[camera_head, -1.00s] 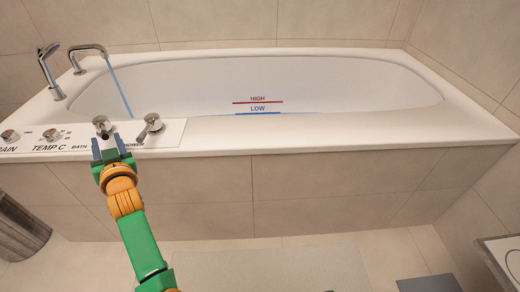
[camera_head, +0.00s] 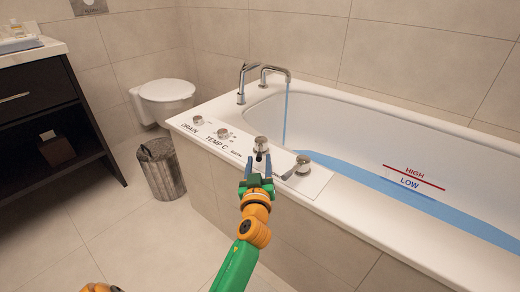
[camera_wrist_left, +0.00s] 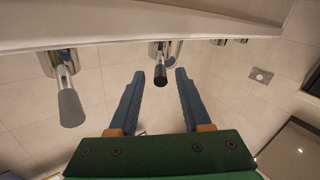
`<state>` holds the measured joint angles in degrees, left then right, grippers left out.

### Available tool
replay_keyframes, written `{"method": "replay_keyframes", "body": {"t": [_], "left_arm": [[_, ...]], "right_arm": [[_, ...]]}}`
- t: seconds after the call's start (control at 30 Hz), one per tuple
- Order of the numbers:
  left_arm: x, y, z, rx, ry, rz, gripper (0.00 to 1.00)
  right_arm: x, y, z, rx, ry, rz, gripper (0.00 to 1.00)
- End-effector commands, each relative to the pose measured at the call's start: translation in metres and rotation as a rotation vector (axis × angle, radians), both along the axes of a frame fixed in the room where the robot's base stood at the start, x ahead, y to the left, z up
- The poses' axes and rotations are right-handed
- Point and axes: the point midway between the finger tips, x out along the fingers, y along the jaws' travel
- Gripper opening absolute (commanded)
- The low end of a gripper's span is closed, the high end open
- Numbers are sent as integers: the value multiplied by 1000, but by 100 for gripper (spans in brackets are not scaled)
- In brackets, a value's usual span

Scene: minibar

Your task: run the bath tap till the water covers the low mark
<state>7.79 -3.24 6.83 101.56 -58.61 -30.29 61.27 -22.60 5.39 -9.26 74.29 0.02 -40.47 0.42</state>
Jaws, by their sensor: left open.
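The bath tap (camera_head: 276,70) stands at the tub's far left corner, and a blue water stream (camera_head: 285,118) falls from it. Blue water (camera_head: 350,177) lies in the bathtub (camera_head: 365,228). On the inner wall, the blue low mark (camera_head: 409,184) sits close to the waterline, below the red high mark (camera_head: 415,175). I cannot tell whether water covers the low line. My left gripper (camera_head: 257,172) is open at the bath handle (camera_head: 261,144) on the tub's panel. In the left wrist view, the dark-tipped bath handle (camera_wrist_left: 160,74) shows between the open fingers (camera_wrist_left: 155,75), apparently untouched.
The shower handle (camera_head: 303,162) stands just right of the bath handle. The temperature knob (camera_head: 223,133) and drain knob (camera_head: 198,120) are to its left. A metal bin (camera_head: 162,170), a toilet (camera_head: 165,98) and a dark cabinet (camera_head: 45,110) stand left of the tub.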

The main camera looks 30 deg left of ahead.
Motion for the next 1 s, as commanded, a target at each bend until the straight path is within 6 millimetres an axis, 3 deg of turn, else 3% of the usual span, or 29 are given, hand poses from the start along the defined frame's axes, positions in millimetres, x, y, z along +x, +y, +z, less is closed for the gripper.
{"method": "replay_keyframes", "body": {"t": [0.2,0.47,0.5,0.67,1.0], "left_arm": [[31,19,-1,1,0,-1,48],[36,22,0,-1,0,0,48],[36,22,0,-1,0,0,46],[36,22,0,-1,0,0,2],[36,22,0,-1,0,0,0]], "right_arm": [[9,2,5,3,-10,-3,50],[10,2,8,3,-10,-3,50],[10,2,8,3,-10,-3,50],[10,2,8,3,-10,-3,50],[11,2,8,2,-10,-3,50]]}}
